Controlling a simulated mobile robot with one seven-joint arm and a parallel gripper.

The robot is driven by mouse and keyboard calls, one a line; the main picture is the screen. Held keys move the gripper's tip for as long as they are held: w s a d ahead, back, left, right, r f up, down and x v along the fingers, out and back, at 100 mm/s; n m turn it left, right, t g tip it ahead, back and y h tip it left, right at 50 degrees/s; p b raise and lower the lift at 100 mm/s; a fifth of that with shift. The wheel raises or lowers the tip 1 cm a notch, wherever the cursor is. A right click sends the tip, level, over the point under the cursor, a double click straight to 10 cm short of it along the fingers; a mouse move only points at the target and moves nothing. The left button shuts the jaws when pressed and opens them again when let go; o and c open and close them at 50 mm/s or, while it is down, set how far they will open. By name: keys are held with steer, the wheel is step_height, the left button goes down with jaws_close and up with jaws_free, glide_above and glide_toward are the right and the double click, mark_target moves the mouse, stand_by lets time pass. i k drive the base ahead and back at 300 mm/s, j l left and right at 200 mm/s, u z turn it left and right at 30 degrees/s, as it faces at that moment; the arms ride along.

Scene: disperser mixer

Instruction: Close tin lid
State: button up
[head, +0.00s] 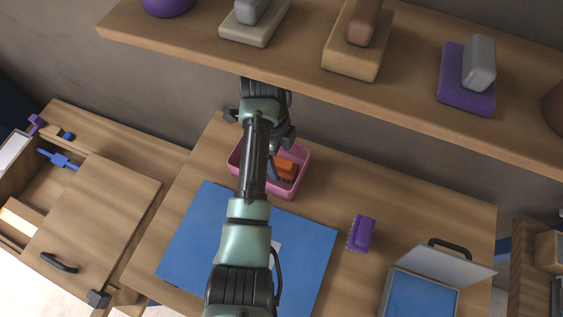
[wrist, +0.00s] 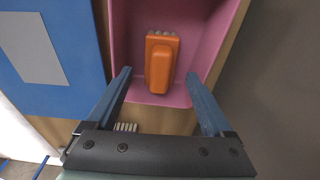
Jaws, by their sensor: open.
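What looks like the tin is a pale grey box (head: 388,290) with a blue inside, at the lower right of the head view. Its grey lid (head: 448,264) stands raised at the back edge, tilted open, with a black handle (head: 450,243) behind it. The box's lower part is cut off by the frame. My gripper (wrist: 159,75) is open and empty over a pink bin (wrist: 122,45), far to the left of the box. An orange brush (wrist: 162,65) lies in the bin, between and beyond my fingers in the wrist view.
A purple brush (head: 361,233) lies on the table between the bin and the grey box. A blue mat (head: 190,245) covers the table's left part. A wooden shelf (head: 300,58) with several blocks hangs above the back. A cabinet (head: 95,215) stands at left.

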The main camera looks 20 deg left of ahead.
mark_target(427, 259)
steer(key=k, duration=1)
